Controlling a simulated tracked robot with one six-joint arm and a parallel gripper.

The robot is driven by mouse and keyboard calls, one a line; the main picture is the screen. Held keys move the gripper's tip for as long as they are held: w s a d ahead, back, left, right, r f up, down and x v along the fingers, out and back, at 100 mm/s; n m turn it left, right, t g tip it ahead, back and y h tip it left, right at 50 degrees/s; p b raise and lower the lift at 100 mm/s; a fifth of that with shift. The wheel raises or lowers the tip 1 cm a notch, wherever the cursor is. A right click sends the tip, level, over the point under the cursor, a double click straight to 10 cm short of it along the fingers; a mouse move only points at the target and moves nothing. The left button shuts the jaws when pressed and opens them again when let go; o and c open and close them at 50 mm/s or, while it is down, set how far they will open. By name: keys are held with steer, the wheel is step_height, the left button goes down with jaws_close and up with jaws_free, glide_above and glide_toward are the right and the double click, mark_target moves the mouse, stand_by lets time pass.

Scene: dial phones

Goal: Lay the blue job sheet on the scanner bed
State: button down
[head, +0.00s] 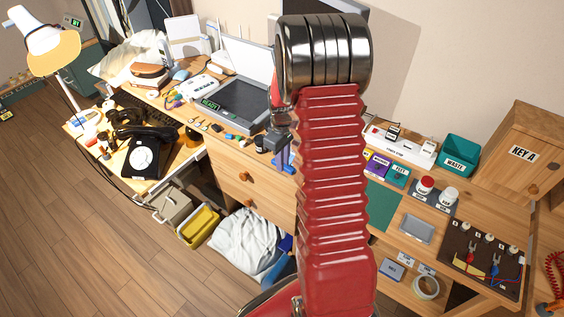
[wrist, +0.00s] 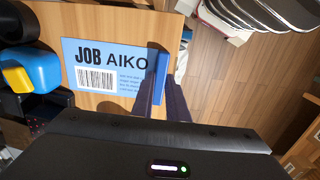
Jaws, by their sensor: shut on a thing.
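The blue job sheet (wrist: 112,66) shows in the wrist view, with "JOB AIKO" and a barcode on it, over a wooden surface. My gripper (wrist: 168,88) is shut on its right edge, a finger on each side. I cannot tell whether the sheet touches the wood. In the head view my gripper (head: 275,144) hangs over the front edge of the desk, above the drawers, partly hidden by my red arm; the sheet is hard to make out there. The scanner (head: 240,102) with its dark bed and a green "READY" display stands to the gripper's upper left, its lid up.
Small items lie along the desk in front of the scanner. A black dial phone (head: 147,154) stands at the left. A teal waste bin (head: 459,153) and labelled jars (head: 424,186) stand at the right. In the wrist view a blue and yellow object (wrist: 32,70) sits left of the sheet.

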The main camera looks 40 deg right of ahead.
steer(key=shift+a+r, duration=0.2)
steer(key=shift+r, duration=1.6)
steer(key=shift+d+r, duration=0.2)
steer(key=shift+r, duration=0.5)
